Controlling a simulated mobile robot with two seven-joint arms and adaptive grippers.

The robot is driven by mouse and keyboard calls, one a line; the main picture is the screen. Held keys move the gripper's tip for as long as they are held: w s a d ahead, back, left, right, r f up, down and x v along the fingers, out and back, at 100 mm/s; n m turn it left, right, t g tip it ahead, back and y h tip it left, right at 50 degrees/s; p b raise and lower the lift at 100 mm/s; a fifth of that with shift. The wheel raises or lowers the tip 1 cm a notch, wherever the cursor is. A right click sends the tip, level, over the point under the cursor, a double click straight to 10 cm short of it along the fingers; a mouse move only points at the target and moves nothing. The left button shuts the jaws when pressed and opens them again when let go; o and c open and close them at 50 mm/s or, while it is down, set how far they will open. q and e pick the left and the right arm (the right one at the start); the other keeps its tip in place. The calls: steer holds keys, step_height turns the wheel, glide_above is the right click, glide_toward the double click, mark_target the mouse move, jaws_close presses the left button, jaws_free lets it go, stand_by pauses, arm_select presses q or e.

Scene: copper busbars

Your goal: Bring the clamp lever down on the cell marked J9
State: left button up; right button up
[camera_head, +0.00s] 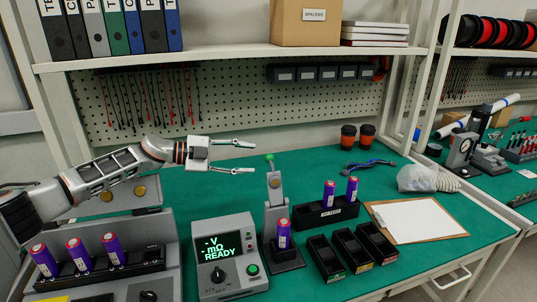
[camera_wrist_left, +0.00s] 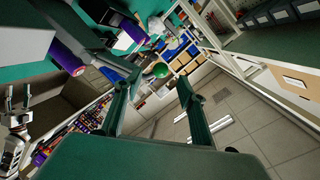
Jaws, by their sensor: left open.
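The clamp (camera_head: 273,205) stands on the green bench with its lever upright and a green knob (camera_head: 270,158) on top. A purple cell (camera_head: 284,233) stands upright in the clamp, below the lever; I cannot read its mark. My left gripper (camera_head: 254,157) is open and empty, its two fingers pointing right, just left of the knob and at about its height. In the left wrist view the green knob (camera_wrist_left: 160,70) shows between the fingertips, beyond them, and a purple cell (camera_wrist_left: 66,57) shows at upper left. My right gripper is not seen in the head view.
A meter reading READY (camera_head: 223,258) stands left of the clamp. A rack of several purple cells (camera_head: 110,268) is at lower left. A black holder with two cells (camera_head: 325,214), empty bins (camera_head: 351,249) and a clipboard (camera_head: 420,220) are to the right. A shelf (camera_head: 230,58) runs above.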

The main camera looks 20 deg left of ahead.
mark_target(270, 157)
arm_select(q)
steer(key=shift+x, duration=3.85)
steer(key=shift+s+d+r, duration=0.1)
jaws_close()
